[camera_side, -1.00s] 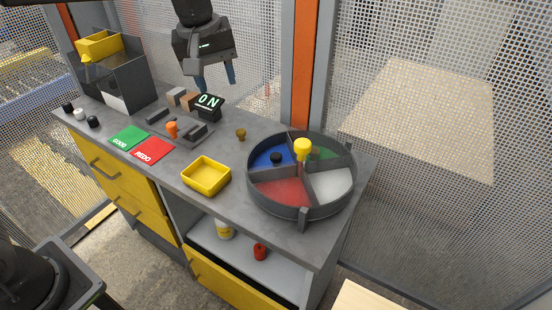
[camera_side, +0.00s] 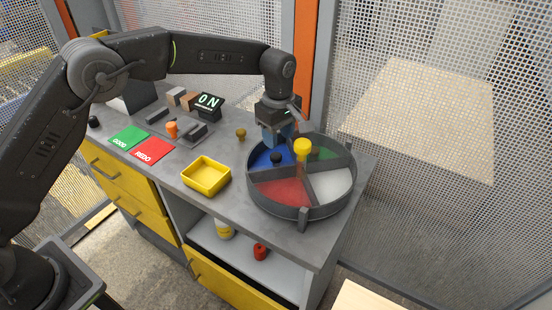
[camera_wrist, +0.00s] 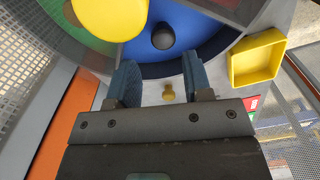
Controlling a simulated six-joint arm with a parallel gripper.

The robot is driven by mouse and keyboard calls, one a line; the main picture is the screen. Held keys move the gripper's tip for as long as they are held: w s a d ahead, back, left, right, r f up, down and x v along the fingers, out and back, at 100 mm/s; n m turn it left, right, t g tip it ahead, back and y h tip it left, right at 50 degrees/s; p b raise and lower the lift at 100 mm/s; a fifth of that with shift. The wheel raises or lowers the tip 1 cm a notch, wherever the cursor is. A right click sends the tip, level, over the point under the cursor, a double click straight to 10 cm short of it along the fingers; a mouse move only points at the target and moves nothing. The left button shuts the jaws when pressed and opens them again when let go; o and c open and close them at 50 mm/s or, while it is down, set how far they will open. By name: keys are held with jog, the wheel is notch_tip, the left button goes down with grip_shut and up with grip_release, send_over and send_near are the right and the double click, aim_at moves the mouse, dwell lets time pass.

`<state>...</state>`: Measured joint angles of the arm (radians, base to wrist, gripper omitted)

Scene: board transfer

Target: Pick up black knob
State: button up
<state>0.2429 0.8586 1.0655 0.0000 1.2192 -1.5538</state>
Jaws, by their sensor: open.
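A black knob (camera_side: 276,158) stands in the blue compartment of a round four-part tray (camera_side: 303,212). The wrist view shows the knob (camera_wrist: 163,36) beyond my fingertips, roughly in line with the gap between them. My gripper (camera_side: 276,140) is over the back-left rim of the tray, close to the blue compartment. In the wrist view its two blue fingers (camera_wrist: 160,66) are apart, with nothing held between them. Another black knob (camera_side: 93,121) is at the left end of the bench.
A tall yellow knob (camera_side: 302,147) rises at the tray's centre, near my gripper; it looms large in the wrist view (camera_wrist: 110,12). A brass knob (camera_side: 241,133) and a yellow bin (camera_side: 206,176) are left of the tray. Mesh fencing stands behind.

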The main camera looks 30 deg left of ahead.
aim_at(276, 155)
jog(key=shift+s+a+f, duration=0.1)
jog(key=shift+a+f, duration=0.05)
jog(key=shift+f, duration=1.65)
jog(key=shift+a+f, duration=0.1)
jog(key=shift+f, duration=1.65)
jog(key=shift+c, duration=0.2)
jog(key=c, duration=0.6)
